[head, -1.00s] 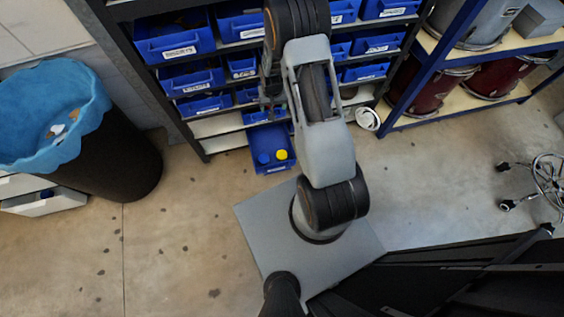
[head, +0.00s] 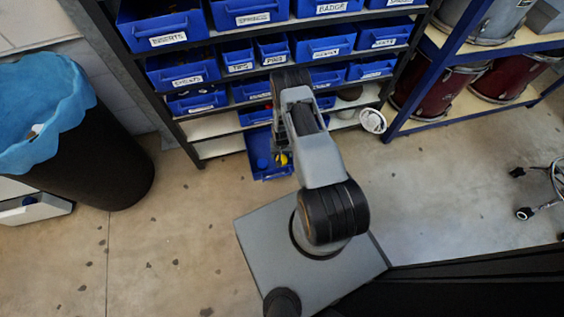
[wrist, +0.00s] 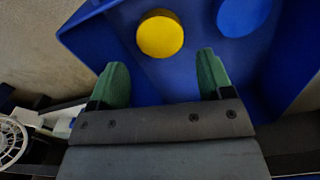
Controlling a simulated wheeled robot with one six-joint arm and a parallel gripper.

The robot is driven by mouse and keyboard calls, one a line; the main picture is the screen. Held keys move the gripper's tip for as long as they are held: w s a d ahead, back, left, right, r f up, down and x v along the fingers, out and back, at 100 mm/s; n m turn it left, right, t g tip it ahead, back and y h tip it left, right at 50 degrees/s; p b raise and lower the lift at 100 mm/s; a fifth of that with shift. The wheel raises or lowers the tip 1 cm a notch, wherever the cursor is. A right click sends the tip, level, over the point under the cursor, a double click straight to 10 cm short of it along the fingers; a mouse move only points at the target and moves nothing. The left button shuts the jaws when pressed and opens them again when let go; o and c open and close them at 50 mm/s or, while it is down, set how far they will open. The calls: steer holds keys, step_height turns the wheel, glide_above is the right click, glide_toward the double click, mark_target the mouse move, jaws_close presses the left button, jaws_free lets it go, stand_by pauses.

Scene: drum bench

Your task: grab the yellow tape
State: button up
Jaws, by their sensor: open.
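The yellow tape (wrist: 160,36) is a round yellow disc lying in a blue bin (wrist: 120,50). In the head view the yellow tape (head: 282,159) shows partly behind my arm, in the bin at the foot of the shelf. My gripper (wrist: 160,75) is open, with two green fingers spread apart. In the wrist view the tape lies just beyond the fingertips, roughly centred between them, and nothing is between the fingers. My gripper is mostly hidden by the arm in the head view.
A blue disc (wrist: 243,14) lies beside the tape in the same bin. A shelf of labelled blue bins (head: 250,14) rises behind. A dark barrel with a blue liner (head: 45,110) stands at the left. The floor (head: 165,235) left of my base is clear.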

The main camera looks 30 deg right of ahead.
mark_target(282, 159)
steer(key=shift+s+f+b, duration=0.2)
steer(key=shift+f+b, duration=1.2)
steer(key=shift+f, duration=1.65)
steer(key=shift+r, duration=0.1)
steer(key=c, duration=0.7)
steer(key=shift+r, duration=0.1)
